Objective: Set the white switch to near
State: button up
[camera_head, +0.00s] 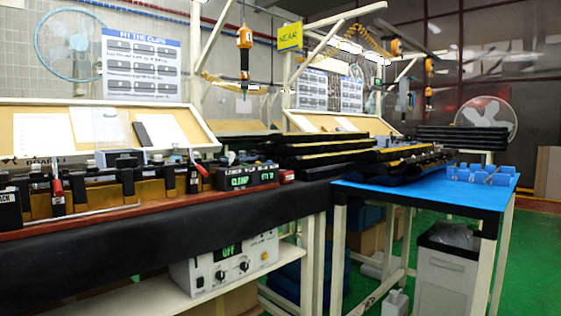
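I cannot pick out a white switch for certain. A black control box (247,178) stands at the right end of the near bench, with "CLAMP" in green letters and small white lettering above it. Small parts show on its top, too small to tell apart. A yellow sign reading "NEAR" (289,37) hangs from the white frame above. A white power unit (228,260) with an "OFF" display and dark knobs sits on the shelf under the bench. My gripper is not in view.
A clamp fixture with red-handled clamps (95,188) fills the near bench (120,235). Stacked black trim parts (345,150) lie behind. A blue-topped table (430,193) stands right, with a blue bin (482,174) on it and a grey bin (447,270) below. Green floor (535,255) is clear at right.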

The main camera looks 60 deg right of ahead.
aim_at(233, 157)
jog(key=z, duration=1.65)
